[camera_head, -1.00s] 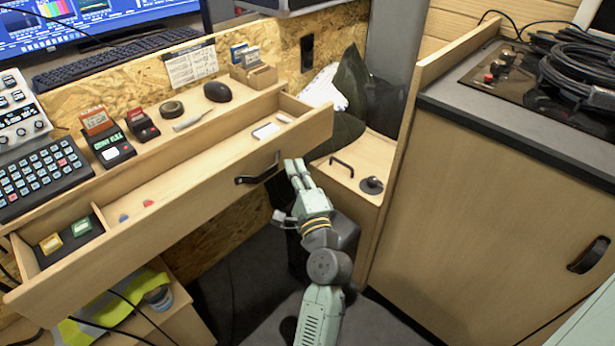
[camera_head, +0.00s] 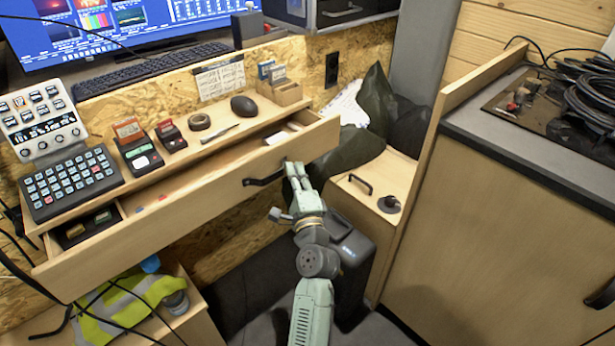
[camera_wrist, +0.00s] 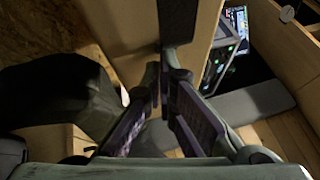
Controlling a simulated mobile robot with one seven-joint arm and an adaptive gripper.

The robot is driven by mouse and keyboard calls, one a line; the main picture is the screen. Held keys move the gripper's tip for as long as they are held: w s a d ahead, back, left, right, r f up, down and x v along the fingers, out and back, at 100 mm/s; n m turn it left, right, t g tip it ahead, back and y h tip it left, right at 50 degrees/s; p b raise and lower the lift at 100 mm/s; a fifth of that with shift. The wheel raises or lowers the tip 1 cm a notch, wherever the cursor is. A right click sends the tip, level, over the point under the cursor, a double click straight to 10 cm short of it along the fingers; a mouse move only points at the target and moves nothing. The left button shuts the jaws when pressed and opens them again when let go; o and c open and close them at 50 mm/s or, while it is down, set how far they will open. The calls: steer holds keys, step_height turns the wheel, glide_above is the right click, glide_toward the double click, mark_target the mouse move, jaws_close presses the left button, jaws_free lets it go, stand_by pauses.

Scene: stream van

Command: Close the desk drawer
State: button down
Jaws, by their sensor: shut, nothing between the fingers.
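The desk drawer (camera_head: 190,213) is a long light-wood drawer, partly open below the desk top. Its front stands out from the desk, and a narrow strip of the inside shows. The dark handle (camera_head: 262,181) is right of the middle of the front. My gripper (camera_head: 291,168) is shut and empty, with its fingertips at the drawer front just right of the handle. I cannot tell for sure whether they touch. In the wrist view my gripper (camera_wrist: 164,80) points at a pale wood panel with a dark bar, which looks like the drawer front and handle.
Inside the drawer are small cards at the left and a white item at the right. On the desk top (camera_head: 235,135) are a keypad, card readers, tape and a mouse. A low wooden box (camera_head: 364,208) and a tall cabinet (camera_head: 490,210) stand to the right.

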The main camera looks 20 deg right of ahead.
steer(key=w+a, duration=0.1)
steer(key=w, duration=0.2)
steer(key=w+a+p, duration=0.1)
steer(key=w, duration=0.2)
steer(key=w+a+p, duration=0.1)
steer(key=w, duration=0.2)
steer(key=shift+w+a, duration=0.15)
steer(key=shift+a, duration=0.15)
